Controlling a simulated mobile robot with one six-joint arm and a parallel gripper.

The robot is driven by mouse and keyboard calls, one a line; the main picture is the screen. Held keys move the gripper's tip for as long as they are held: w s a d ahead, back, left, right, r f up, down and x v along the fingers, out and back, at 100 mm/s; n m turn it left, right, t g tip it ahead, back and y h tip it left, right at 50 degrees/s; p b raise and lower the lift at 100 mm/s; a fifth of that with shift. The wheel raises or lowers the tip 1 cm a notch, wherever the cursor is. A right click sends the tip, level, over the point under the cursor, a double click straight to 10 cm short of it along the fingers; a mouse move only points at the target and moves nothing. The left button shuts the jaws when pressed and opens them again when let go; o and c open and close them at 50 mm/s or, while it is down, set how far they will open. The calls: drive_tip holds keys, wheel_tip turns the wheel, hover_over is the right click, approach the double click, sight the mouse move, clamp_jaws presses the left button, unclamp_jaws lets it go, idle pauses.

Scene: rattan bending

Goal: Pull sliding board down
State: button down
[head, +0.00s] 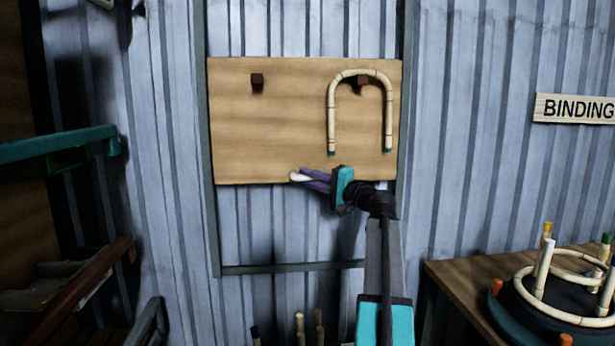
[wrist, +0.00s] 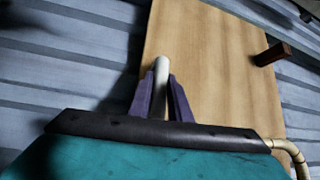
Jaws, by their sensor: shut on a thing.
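The sliding board (head: 270,125) is a flat wooden panel set between two vertical rails on the corrugated wall. Two dark pegs stick out near its top, and a bent rattan piece (head: 333,110) hangs as an upside-down U on the right peg (head: 362,82). In the wrist view the purple fingers (wrist: 163,95) stand on both sides of the pale handle (wrist: 161,70), with the board (wrist: 215,70) behind.
A bar (head: 290,267) joins the rails below the board, with open wall between. A table (head: 450,275) with a ring-shaped rattan jig (head: 560,290) stands at lower right. A "BINDING" sign (head: 575,108) hangs above it. Racks (head: 70,145) stand at left.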

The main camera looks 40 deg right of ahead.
drive_tip(key=shift+d+f, duration=0.1)
drive_tip(key=shift+d, duration=0.15)
drive_tip(key=c, duration=1.6)
unclamp_jaws()
drive_tip(key=shift+w+d+f, duration=0.1)
drive_tip(key=shift+w+f, duration=0.05)
drive_tip(key=shift+w, duration=0.05)
drive_tip(key=shift+c, duration=0.2)
drive_tip(key=shift+s, duration=0.1)
drive_tip(key=shift+s, duration=0.3)
drive_tip(key=v, duration=1.3)
drive_tip(key=shift+r, duration=0.2)
